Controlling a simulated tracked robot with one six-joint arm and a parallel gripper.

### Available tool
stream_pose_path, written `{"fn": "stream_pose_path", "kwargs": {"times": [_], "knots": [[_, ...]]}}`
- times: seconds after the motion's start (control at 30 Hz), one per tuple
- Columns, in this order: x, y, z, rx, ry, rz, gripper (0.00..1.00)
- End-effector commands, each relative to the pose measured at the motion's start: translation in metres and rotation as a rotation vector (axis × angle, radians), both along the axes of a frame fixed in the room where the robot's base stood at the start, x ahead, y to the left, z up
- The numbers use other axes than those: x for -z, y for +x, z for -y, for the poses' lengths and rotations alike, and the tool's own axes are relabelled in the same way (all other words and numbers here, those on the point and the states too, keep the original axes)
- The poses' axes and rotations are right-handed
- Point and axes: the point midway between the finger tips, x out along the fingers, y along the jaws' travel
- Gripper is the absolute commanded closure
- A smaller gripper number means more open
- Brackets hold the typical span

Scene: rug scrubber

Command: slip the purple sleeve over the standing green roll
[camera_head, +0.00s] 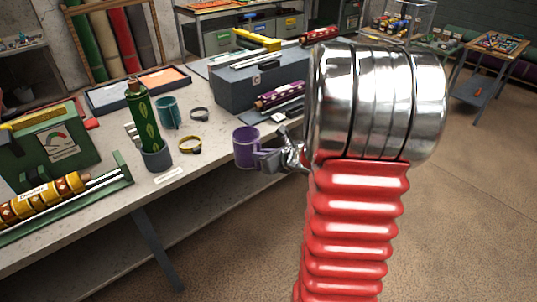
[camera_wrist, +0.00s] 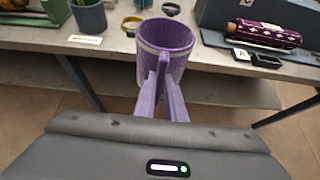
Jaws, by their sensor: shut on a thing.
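The purple sleeve (camera_head: 246,147) is a short open tube with a handle-like tab on its side. My gripper (camera_head: 284,158) is shut on that tab and holds the sleeve upright at the table's front edge. In the wrist view the sleeve (camera_wrist: 166,42) shows its open top and a pale band, with my gripper (camera_wrist: 163,88) closed at its near side. The green roll (camera_head: 143,117) stands upright in a grey cup-like holder (camera_head: 157,158), left of the sleeve and apart from it. In the wrist view only the holder (camera_wrist: 90,18) shows clearly.
A yellow ring (camera_head: 189,145), a grey ring (camera_head: 199,114) and a teal sleeve (camera_head: 169,113) are near the roll. A green machine (camera_head: 50,150) is at left.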

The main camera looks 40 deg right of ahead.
Motion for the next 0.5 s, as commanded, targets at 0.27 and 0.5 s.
{"fn": "stream_pose_path", "kwargs": {"times": [0.27, 0.5], "knots": [[0.001, 0.022, -0.051, -0.040, 0.001, 0.001, 1.00], [0.003, 0.041, -0.123, -0.110, 0.001, -0.002, 1.00]]}}
